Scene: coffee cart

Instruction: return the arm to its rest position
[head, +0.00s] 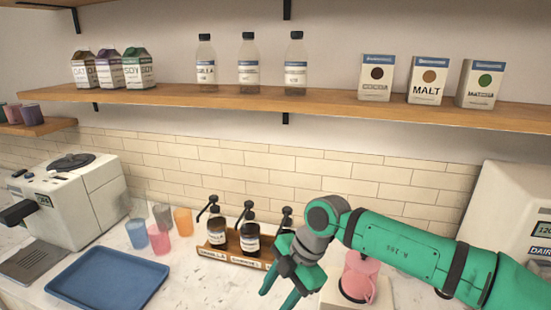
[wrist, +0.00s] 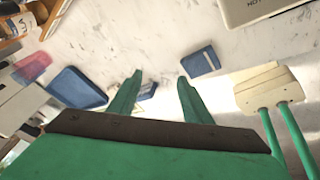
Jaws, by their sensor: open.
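My gripper (head: 280,292) hangs at the lower middle of the head view, at the end of my green arm, which reaches in from the right. It is in front of the wooden syrup rack (head: 236,258) and left of a pink pitcher (head: 358,278). In the wrist view my gripper (wrist: 157,88) shows two green fingers spread apart, with nothing held between them. Pale marbled counter (wrist: 150,35) lies beyond the fingertips. My arm hides part of the pitcher and part of the rack's right end.
A blue tray (head: 107,279) lies on the counter at left, near several coloured cups (head: 160,240) and a white coffee machine (head: 75,200). A wooden shelf (head: 200,98) with cartons, bottles and boxes runs above. A white appliance (head: 515,215) stands at right.

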